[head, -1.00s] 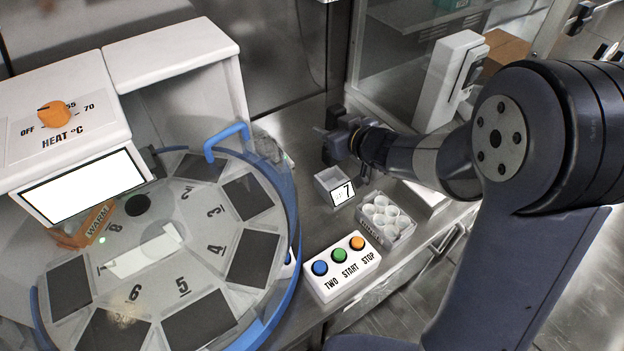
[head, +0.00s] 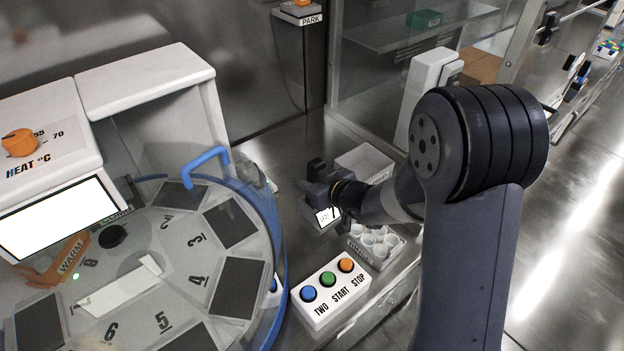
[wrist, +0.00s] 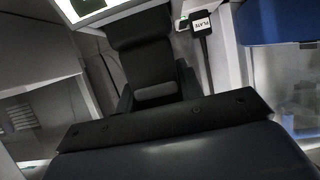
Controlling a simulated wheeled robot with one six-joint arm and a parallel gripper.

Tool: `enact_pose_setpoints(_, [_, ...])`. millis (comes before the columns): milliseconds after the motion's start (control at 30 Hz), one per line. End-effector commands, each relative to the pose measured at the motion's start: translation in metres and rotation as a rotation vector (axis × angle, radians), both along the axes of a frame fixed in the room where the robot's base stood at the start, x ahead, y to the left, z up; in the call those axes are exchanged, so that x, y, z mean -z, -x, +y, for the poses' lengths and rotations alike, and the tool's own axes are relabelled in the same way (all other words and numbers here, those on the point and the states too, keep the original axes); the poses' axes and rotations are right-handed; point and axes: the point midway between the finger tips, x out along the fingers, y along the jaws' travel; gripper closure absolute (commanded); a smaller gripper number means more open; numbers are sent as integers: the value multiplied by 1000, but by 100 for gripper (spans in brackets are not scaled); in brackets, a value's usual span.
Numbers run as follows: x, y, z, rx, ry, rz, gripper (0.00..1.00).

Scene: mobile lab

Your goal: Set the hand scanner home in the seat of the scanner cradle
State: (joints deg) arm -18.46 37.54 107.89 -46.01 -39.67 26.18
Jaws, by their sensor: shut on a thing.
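My gripper (head: 322,186) is over the bench, above and in front of the small box marked 7 (head: 326,216). It is shut on a dark thing, which I take to be the hand scanner (head: 316,168); only a small dark part shows in the head view. In the wrist view, a black body (wrist: 145,65) reaches forward from the gripper, with a bright panel at its far end. The fingertips are not clear there. I cannot make out the scanner cradle or its seat for certain in either view.
A clear-lidded carousel (head: 150,270) with a blue handle (head: 204,162) stands left. A three-button box (head: 330,292), a tray of white cups (head: 374,246) and an open grey bin (head: 364,163) are near the gripper. A white upright unit (head: 428,85) stands behind. A PLATE label (wrist: 200,23) shows in the wrist view.

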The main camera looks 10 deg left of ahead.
Motion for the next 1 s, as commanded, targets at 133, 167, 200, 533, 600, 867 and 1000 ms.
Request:
enact_pose_setpoints(133, [3,0,0,0,0,0,61])
enact_pose_setpoints(167, [3,0,0,0,0,0,58])
enact_pose_setpoints(200, [3,0,0,0,0,0,55])
enact_pose_setpoints(533, [2,0,0,0,0,0,43])
enact_pose_setpoints(600, [2,0,0,0,0,0,43])
enact_pose_setpoints(867, [-11,15,-19,3,0,0,43])
enact_pose_setpoints(1000, [-23,33,-39,4,0,-2,43])
